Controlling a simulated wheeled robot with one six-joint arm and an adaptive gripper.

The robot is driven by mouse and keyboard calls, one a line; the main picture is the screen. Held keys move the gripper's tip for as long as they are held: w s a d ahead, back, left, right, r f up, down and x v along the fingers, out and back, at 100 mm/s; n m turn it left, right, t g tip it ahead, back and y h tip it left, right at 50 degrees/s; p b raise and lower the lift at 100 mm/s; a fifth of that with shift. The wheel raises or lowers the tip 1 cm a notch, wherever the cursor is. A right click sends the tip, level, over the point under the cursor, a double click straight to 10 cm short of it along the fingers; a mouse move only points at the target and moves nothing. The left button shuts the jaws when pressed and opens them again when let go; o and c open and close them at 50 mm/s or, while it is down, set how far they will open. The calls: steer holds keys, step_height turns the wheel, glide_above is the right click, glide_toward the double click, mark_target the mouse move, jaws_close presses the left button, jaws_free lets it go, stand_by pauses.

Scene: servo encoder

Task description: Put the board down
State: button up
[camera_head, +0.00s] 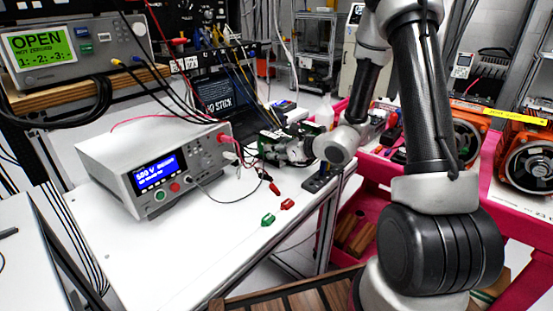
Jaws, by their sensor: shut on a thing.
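A green circuit board (277,147) shows near the right end of the white bench (190,258), beside the bench power meter. My gripper (297,146) is at the end of my arm, at the right side of the board, and is shut on it. The fingertips are small and partly hidden by the board and my wrist. I cannot tell whether the board touches the bench top.
A white meter (150,165) with a blue display stands left of the board, with leads around it. Red (287,204) and green (268,220) clips lie on the bench, near a black fixture (318,180). A pink cart (375,175) stands to the right. The front of the bench is clear.

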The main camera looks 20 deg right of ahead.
steer(key=shift+f, duration=1.6)
steer(key=shift+f, duration=0.15)
steer(key=o, duration=1)
steer(key=shift+c, duration=0.2)
